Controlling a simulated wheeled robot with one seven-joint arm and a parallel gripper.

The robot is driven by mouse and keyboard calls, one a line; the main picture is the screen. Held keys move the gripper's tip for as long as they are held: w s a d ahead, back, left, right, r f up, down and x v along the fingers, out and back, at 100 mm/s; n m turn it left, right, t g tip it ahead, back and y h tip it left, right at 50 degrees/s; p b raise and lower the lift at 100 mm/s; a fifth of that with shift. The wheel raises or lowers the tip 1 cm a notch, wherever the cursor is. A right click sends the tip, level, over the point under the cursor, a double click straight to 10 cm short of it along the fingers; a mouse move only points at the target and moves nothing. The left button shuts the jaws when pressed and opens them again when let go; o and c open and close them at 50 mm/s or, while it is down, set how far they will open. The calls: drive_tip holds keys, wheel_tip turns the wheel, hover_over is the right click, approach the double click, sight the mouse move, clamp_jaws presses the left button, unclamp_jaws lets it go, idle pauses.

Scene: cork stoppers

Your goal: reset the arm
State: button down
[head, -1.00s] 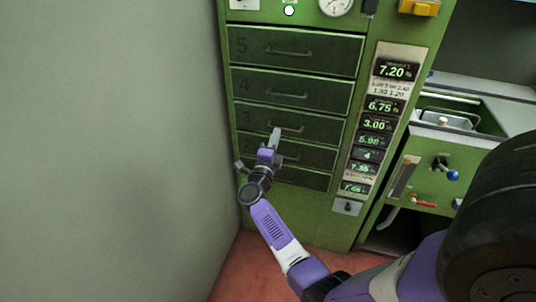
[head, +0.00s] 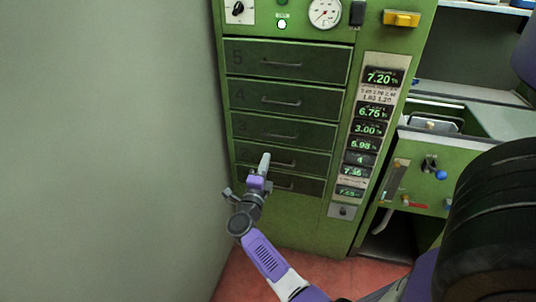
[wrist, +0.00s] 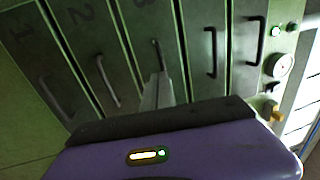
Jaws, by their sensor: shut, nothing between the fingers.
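My gripper (head: 264,163) is shut and empty, with its grey fingers together in front of the lower drawers of the green cabinet (head: 290,233). In the wrist view the closed fingers (wrist: 157,92) point toward the drawer fronts, near the handle of drawer 3 (wrist: 157,55). I cannot tell whether the fingertips touch the cabinet. My purple and white arm reaches up from the bottom of the head view. All the drawers appear closed.
A plain grey wall (head: 110,150) stands close on the left. Lit number displays (head: 365,128) run down the cabinet's right side. A green bench with a blue-knobbed lever (head: 440,174) is on the right. Reddish floor (head: 330,270) lies below.

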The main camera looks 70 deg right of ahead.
drive_tip(key=v, duration=0.5)
drive_tip(key=shift+s+a, duration=0.1)
drive_tip(key=shift+a, duration=0.3)
drive_tip(key=w+a+r+n+t, duration=0.5)
drive_tip(key=a+r+n+t, duration=0.1)
drive_tip(key=r+n+t, duration=0.2)
drive_tip(key=s+a+r+n+t+y+p, duration=0.1)
drive_tip(key=s+a+r+n+t+y, duration=0.1)
drive_tip(key=a+n+t+y, duration=0.9)
drive_tip(key=s+a+r+n+g+y+p, duration=0.1)
drive_tip(key=s+a+n+g+y+p, duration=0.2)
drive_tip(key=s+a+n, duration=1.3)
drive_tip(key=shift+s+a+r+g+y+p, duration=0.35)
drive_tip(key=shift+s+a+g+y, duration=1.15)
drive_tip(key=shift+s+a+y, duration=1.95)
drive_tip(key=shift+w+a+f+h, duration=0.1)
drive_tip(key=shift+w+a+h, duration=0.2)
drive_tip(key=shift+h, duration=0.05)
